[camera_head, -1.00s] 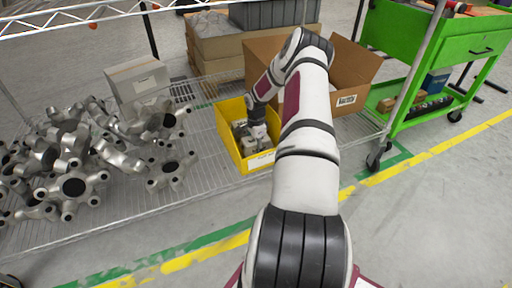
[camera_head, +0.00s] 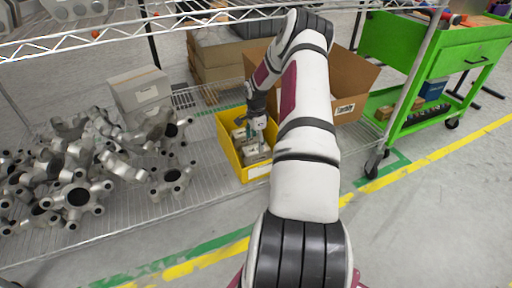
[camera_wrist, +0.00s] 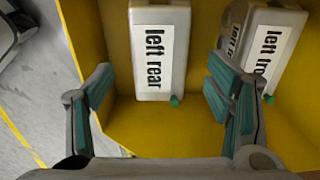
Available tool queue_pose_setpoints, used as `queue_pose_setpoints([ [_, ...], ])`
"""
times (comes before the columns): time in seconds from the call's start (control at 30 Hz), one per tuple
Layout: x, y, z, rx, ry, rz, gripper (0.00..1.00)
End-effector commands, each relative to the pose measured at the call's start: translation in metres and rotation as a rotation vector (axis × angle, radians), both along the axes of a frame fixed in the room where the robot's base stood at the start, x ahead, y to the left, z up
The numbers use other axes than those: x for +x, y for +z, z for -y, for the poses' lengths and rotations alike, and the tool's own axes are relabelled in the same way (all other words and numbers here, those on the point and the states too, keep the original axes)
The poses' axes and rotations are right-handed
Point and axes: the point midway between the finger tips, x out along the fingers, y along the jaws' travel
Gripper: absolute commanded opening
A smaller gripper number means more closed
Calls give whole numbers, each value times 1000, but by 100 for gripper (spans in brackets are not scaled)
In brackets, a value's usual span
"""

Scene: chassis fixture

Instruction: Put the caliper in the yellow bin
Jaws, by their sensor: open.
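The yellow bin (camera_head: 258,173) stands on the wire shelf and holds several grey parts. In the wrist view, a pale grey caliper (camera_wrist: 160,85) labelled "left rear" lies inside the bin (camera_wrist: 118,125). A second caliper (camera_wrist: 265,50) lies to its right, its label partly cut off, seeming to start "left fr". My gripper (camera_wrist: 160,90) is open, with one teal-padded finger on each side of the "left rear" caliper in the picture. I see no finger closed on it. In the head view my gripper (camera_head: 257,130) is over the bin's inside.
Several metal castings (camera_head: 75,195) lie heaped on the wire shelf left of the bin, with a grey box (camera_head: 140,88) behind them. An open cardboard box (camera_head: 350,85) is behind right. A green cart (camera_head: 405,60) stands at right. A shelf rail (camera_head: 200,20) crosses above.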

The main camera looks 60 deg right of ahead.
Motion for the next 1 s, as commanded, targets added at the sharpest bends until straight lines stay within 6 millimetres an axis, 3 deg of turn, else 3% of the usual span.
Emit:
queue_pose_setpoints([
  [0.1,0,19,0,-2,-1,-1,73],
  [0.3,0,31,0,1,0,-1,73],
  [1.0,-1,31,0,1,-1,-1,73],
])
